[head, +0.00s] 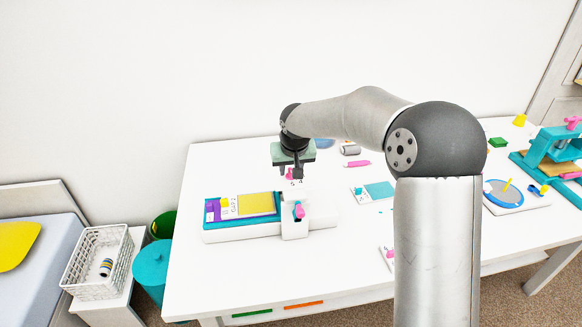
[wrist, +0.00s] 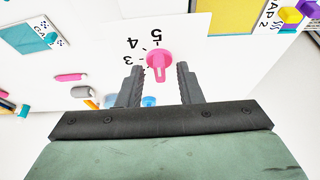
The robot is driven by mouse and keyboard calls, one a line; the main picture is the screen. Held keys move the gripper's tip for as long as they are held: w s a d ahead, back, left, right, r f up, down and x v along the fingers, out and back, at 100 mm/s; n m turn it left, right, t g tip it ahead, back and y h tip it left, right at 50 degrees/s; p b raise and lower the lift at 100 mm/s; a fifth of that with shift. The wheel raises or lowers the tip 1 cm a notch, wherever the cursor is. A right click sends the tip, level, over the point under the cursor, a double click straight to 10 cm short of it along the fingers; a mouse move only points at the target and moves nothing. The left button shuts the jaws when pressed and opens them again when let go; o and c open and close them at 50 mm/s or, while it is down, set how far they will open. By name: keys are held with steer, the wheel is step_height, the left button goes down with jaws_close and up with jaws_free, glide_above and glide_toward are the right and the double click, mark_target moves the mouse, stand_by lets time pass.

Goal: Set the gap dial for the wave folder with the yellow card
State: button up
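The wave folder is a white and teal machine (head: 262,229) at the left of the table. The yellow card (head: 255,204) lies on its purple bed, beside a label that seems to read "GAP 2" (head: 229,205); the card's edge also shows in the wrist view (wrist: 228,14). The gap dial is a pink knob (wrist: 158,62) on a white face with the numbers 3, 4 and 5 visible, upside down in the wrist view. My gripper (wrist: 160,72) is open, its fingertips on either side of the knob with small gaps. In the head view my gripper (head: 298,172) hangs behind the folder.
A teal card on a white board (head: 379,190), a pink marker (head: 357,163) and a grey roll (head: 350,150) lie to the right. A blue disc device (head: 505,194) and a teal press (head: 553,146) stand farther right.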

jaws_close()
steer(key=n+p, duration=0.1)
steer(key=n, duration=0.1)
steer(key=n+y+p, duration=0.1)
steer(key=shift+d+r+n, duration=0.15)
steer(key=shift+n, duration=0.25)
steer(key=n+y+p, duration=0.1)
steer(key=n, duration=0.1)
steer(key=n+g, duration=0.1)
steer(key=n, duration=0.1)
steer(key=shift+w+n+g+y+p, duration=0.15)
steer(key=shift+n+g+y+p, duration=0.15)
steer(key=shift+n+y+p, duration=0.1)
stand_by(0.4)
jaws_free()
